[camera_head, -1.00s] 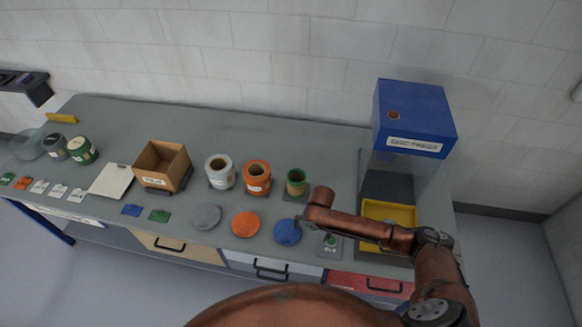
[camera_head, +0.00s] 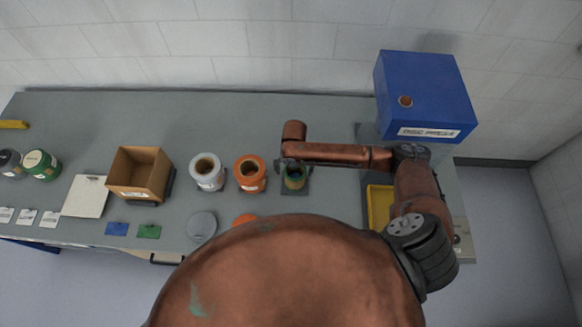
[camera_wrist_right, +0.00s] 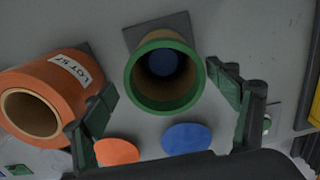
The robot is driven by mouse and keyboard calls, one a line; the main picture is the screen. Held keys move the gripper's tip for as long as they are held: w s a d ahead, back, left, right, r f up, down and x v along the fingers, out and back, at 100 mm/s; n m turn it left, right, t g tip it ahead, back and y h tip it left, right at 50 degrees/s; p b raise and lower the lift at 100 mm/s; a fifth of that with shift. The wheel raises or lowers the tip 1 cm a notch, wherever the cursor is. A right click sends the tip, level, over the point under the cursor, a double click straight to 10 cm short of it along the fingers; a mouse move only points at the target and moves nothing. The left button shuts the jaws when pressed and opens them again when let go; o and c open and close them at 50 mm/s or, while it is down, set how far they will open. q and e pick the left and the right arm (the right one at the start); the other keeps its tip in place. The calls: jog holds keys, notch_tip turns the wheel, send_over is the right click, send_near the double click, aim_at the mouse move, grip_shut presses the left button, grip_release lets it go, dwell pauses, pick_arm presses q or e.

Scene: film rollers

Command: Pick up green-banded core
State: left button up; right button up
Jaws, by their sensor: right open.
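The green-banded core (camera_head: 294,182) stands upright on a dark square pad behind the front edge of the counter. In the right wrist view the core (camera_wrist_right: 139,82) shows its green rim and brown hollow inside, with a round blue patch deep in it. My right gripper (camera_head: 290,164) is over the core, partly hidden by its own arm. In the right wrist view the open fingers of the gripper (camera_wrist_right: 162,84) are on both sides of the core, apart from it. My left gripper is not in view.
An orange roll (camera_head: 250,174) stands close left of the core, beside a white roll (camera_head: 207,172). A cardboard box (camera_head: 138,174) is further left. A blue press (camera_head: 425,90) with a yellow tray (camera_head: 380,207) stands right. Blue (camera_wrist_right: 187,138) and orange (camera_wrist_right: 117,151) discs lie near the core.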

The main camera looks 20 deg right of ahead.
aim_at(295, 177)
jog(key=shift+w, duration=0.2)
jog(key=shift+f, duration=0.75)
jog(key=shift+s+f+p, duration=0.1)
jog(key=shift+f+p, duration=0.2)
jog(key=shift+f, duration=0.4)
jog(key=f, duration=0.3)
jog(key=f+p, duration=0.1)
jog(key=shift+s+d+f, duration=0.15)
jog(key=shift+d+f, duration=0.2)
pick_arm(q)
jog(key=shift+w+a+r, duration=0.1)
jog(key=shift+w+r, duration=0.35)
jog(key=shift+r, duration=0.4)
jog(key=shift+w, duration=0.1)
pick_arm(e)
jog(key=shift+c, duration=0.6)
jog(key=shift+c, duration=0.7)
jog(key=c, duration=1)
